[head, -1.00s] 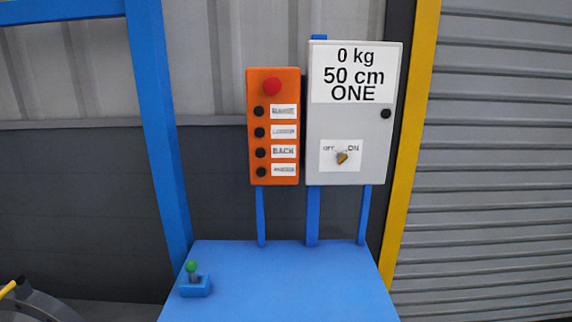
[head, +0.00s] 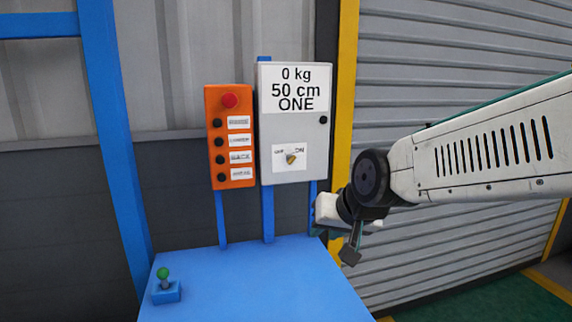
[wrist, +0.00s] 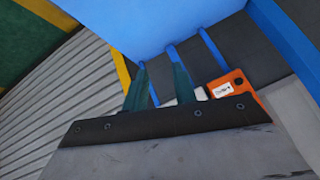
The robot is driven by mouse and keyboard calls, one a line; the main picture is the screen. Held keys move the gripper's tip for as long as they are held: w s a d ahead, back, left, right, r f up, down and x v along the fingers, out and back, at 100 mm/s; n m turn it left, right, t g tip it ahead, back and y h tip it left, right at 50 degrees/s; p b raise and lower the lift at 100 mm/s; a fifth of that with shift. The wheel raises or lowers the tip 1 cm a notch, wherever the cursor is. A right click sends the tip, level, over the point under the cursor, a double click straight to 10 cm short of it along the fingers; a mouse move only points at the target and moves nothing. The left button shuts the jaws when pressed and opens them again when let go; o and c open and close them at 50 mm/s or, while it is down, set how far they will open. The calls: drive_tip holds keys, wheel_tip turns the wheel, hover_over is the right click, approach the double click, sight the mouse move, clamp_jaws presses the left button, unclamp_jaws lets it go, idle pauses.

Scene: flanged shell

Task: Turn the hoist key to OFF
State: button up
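The hoist key (head: 291,158) is a small brass-coloured knob on a white label on the grey box (head: 312,152). OFF is at the label's left and ON at its right; the key appears tilted to the upper right, towards ON. My gripper (head: 336,238) is to the right of and below the grey box, apart from the key, beside the right edge of the blue table. In the wrist view my gripper (wrist: 160,77) has its two teal fingers spread with nothing held between them. The key cannot be made out in the wrist view.
An orange panel (head: 230,136) with a red button and several black buttons stands left of the grey box. A green-knobbed lever (head: 164,284) stands on the blue table (head: 250,285). A yellow post (head: 345,90) and a grey shutter (head: 450,60) are at the right.

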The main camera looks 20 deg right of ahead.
drive_tip(key=w+a+r+m+t, duration=0.2)
drive_tip(key=w+m+t, duration=0.3)
drive_tip(key=w, duration=0.9)
drive_tip(key=m+t+h, duration=0.5)
drive_tip(key=t+h, duration=0.2)
approach(292, 162)
drive_tip(key=w, duration=0.2)
drive_tip(key=shift+t, duration=0.3)
drive_tip(key=x, duration=0.7)
drive_tip(key=shift+w+d+r, duration=0.15)
drive_tip(key=shift+w+d, duration=0.1)
drive_tip(key=shift+d, duration=0.2)
clamp_jaws()
